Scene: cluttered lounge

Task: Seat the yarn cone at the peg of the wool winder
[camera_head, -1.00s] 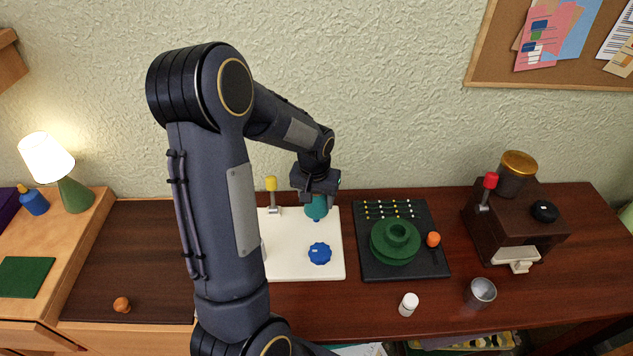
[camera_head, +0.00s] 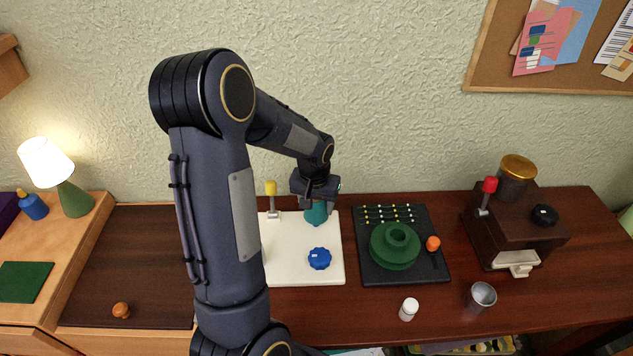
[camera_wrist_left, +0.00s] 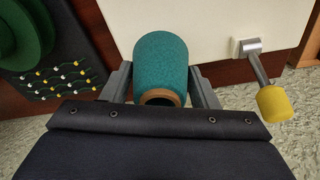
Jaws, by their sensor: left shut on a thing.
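The teal yarn cone (camera_head: 316,214) is between the fingers of my left gripper (camera_head: 318,204), over the back right part of a white board (camera_head: 290,273). In the left wrist view the cone (camera_wrist_left: 160,62) shows a brown core rim at its near end, with a finger of the left gripper (camera_wrist_left: 162,84) on either side. The white board, which looks like the wool winder's base, carries a blue knob (camera_head: 319,259) and a yellow-tipped lever (camera_head: 271,188). The peg is not visible, and I cannot tell whether the cone touches the board. My right gripper is out of view.
Right of the white board lies a black board (camera_head: 375,273) with a green stepped wheel (camera_head: 396,247) and an orange knob (camera_head: 433,243). The wall is close behind.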

